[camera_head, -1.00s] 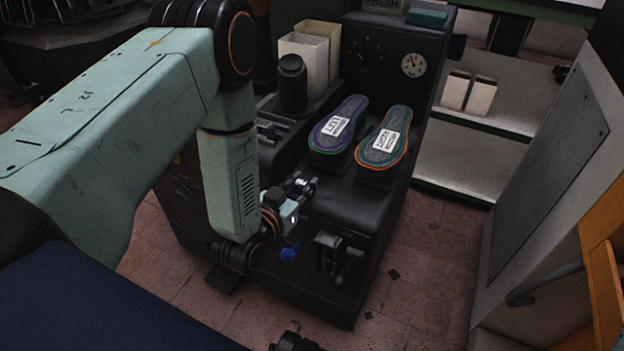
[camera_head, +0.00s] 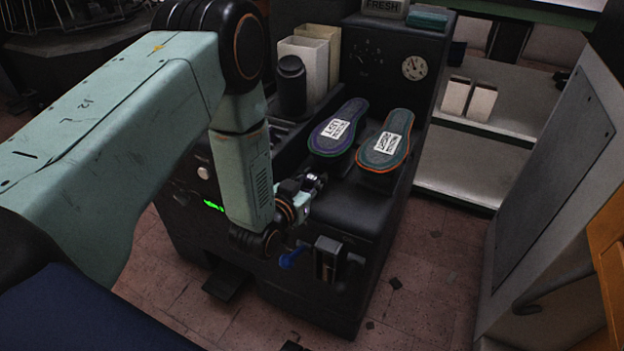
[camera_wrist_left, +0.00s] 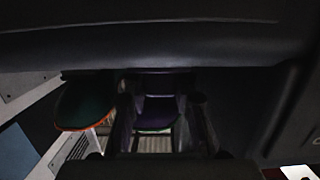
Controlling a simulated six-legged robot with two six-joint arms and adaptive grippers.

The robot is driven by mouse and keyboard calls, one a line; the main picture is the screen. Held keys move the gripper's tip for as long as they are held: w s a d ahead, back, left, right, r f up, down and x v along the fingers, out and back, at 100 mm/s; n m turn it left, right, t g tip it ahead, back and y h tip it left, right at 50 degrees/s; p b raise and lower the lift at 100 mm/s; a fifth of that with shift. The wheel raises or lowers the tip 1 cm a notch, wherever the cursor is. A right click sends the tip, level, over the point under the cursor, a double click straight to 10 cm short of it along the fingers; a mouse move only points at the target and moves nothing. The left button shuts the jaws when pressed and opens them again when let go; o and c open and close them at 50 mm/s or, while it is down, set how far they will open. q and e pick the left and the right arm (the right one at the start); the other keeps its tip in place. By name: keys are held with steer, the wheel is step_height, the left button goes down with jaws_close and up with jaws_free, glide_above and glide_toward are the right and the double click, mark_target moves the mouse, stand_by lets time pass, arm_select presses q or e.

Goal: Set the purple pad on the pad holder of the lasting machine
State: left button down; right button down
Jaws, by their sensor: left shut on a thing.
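My left gripper (camera_head: 316,181) is over the front of the black lasting machine (camera_head: 350,215), below the insoles. The pad's outline is mostly hidden by the fingers and the dark. I cannot clearly make out the pad holder. My right gripper is not in view.
A purple-edged insole (camera_head: 338,128) and an orange-edged insole (camera_head: 384,143) lie labelled on the machine. A black canister (camera_head: 291,86) and cream bins (camera_head: 318,55) stand behind my arm. A blue-handled lever (camera_head: 291,257) sticks out in front. A grey cabinet (camera_head: 550,190) stands right.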

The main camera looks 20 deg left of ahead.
arm_select(q)
steer(key=c, duration=1.1)
jaws_free()
steer(key=shift+r, duration=0.2)
steer(key=s+r+p, duration=0.2)
steer(key=s+p, duration=0.3)
steer(key=s, duration=0.7)
steer(key=s+f+g, duration=0.2)
steer(key=f, duration=0.1)
steer(key=s+d+f+g, duration=0.1)
steer(key=f, duration=0.1)
steer(key=shift+s+g, duration=0.15)
steer(key=shift+g, duration=0.15)
steer(key=s+f+g, duration=0.2)
steer(key=s+g, duration=0.1)
steer(key=s, duration=0.2)
steer(key=s+f+g, duration=0.3)
steer(key=s, duration=0.2)
steer(key=s+d+f+g, duration=0.1)
steer(key=s+f+g, duration=0.1)
steer(key=s, duration=0.3)
steer(key=shift+s+d+f+g, duration=0.1)
steer(key=shift+s+f+g, duration=0.2)
steer(key=shift+g, duration=0.1)
steer(key=shift+o, duration=0.7)
steer(key=s+g, duration=0.3)
steer(key=s, duration=0.4)
steer(key=shift+s+n+y, duration=0.3)
steer(key=shift+n, duration=0.1)
